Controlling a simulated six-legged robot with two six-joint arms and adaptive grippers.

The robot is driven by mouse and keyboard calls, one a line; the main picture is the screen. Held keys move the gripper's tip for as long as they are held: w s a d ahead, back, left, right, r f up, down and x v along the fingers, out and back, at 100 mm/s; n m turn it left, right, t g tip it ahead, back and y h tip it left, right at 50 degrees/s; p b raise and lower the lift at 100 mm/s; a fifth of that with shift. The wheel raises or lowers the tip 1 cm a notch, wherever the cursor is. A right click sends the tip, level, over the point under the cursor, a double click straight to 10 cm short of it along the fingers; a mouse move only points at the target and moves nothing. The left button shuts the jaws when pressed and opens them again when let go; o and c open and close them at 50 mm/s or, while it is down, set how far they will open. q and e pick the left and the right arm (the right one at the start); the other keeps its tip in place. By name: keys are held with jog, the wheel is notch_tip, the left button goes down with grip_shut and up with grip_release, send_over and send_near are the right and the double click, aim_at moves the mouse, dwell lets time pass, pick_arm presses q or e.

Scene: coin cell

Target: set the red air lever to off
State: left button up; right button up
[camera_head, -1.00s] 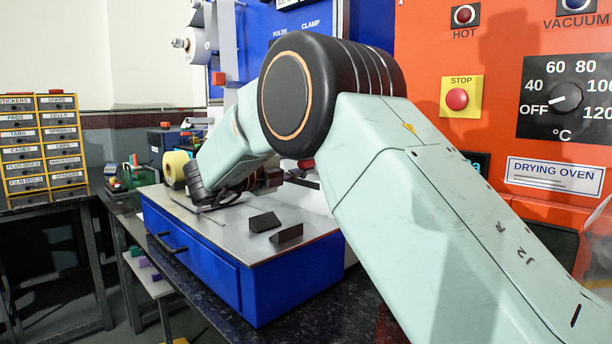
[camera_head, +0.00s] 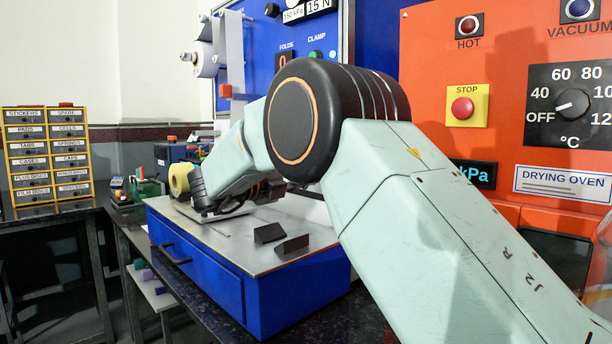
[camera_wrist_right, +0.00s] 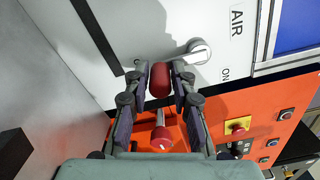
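The air lever shows in the right wrist view, on a pale panel (camera_wrist_right: 145,25) marked AIR and ON. Its metal hub and arm (camera_wrist_right: 198,51) run left to a red grip (camera_wrist_right: 160,80). The arm lies roughly sideways, with the ON label below right of the hub. In the head view my right arm hides the lever, and the gripper is mostly hidden. My left gripper is not in view.
A red knob on a metal stem (camera_wrist_right: 162,138) sits just below the grip in the wrist view. The orange drying oven (camera_head: 430,60) stands at the right.

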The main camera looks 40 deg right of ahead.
jog(key=o, duration=0.3)
jog(key=shift+a, duration=0.15)
jog(key=s+a, duration=0.1)
jog(key=a, duration=1)
jog(key=shift+a, duration=0.35)
